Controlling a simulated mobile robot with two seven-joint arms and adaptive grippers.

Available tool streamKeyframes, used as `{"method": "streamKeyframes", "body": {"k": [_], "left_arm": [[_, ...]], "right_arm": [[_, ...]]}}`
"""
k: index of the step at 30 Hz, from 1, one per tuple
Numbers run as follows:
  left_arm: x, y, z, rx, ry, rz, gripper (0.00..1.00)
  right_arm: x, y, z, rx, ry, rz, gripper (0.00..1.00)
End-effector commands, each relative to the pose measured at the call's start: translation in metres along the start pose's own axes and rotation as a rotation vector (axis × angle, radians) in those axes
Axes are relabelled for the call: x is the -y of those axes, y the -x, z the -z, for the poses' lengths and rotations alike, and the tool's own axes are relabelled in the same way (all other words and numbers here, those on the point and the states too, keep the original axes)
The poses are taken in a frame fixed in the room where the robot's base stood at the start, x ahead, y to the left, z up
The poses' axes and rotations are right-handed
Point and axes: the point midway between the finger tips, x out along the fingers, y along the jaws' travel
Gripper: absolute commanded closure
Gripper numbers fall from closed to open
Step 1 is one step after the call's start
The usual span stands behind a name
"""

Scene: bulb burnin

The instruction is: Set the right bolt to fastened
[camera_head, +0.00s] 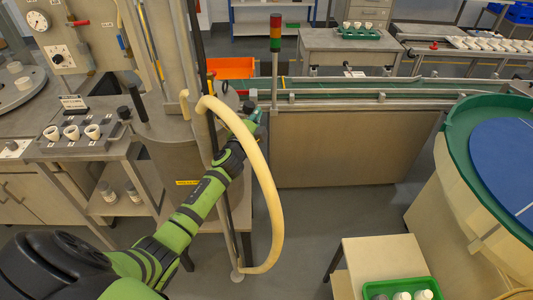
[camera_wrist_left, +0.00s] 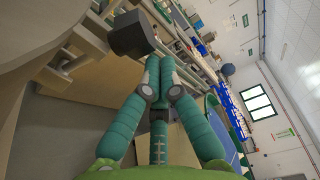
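My left gripper (camera_head: 256,115) reaches out past the post, to the near left end of the conveyor, and is partly hidden behind a pale curved tube in the head view. In the left wrist view its green fingers (camera_wrist_left: 158,72) come together at their tips, with nothing visible between them. A dark block-shaped knob (camera_wrist_left: 130,36) lies just beyond and to the left of the fingertips, apparently not gripped. I cannot tell whether it is the right bolt or how that bolt is set. A small dark knob (camera_head: 248,106) shows beside the gripper in the head view. My right gripper is not in view.
The pale curved tube (camera_head: 262,165) arches close over my left forearm. A conveyor (camera_head: 360,95) runs to the right. A bench with white cups (camera_head: 72,132) is at left. A green-rimmed round table (camera_head: 455,130) and a green tray (camera_head: 372,291) are at right.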

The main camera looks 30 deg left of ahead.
Motion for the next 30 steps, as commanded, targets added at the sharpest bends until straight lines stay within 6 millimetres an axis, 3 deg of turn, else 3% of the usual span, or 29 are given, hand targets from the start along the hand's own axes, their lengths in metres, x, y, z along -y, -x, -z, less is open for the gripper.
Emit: {"method": "streamKeyframes", "body": {"k": [12, 30], "left_arm": [[0.005, 0.002, -0.022, 0.0, 0.203, 0.02, 1.0], [0.005, 0.003, -0.025, 0.0, 0.235, 0.022, 1.0]], "right_arm": [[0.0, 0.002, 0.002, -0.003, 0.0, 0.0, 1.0], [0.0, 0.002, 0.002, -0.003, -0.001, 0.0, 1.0]]}}
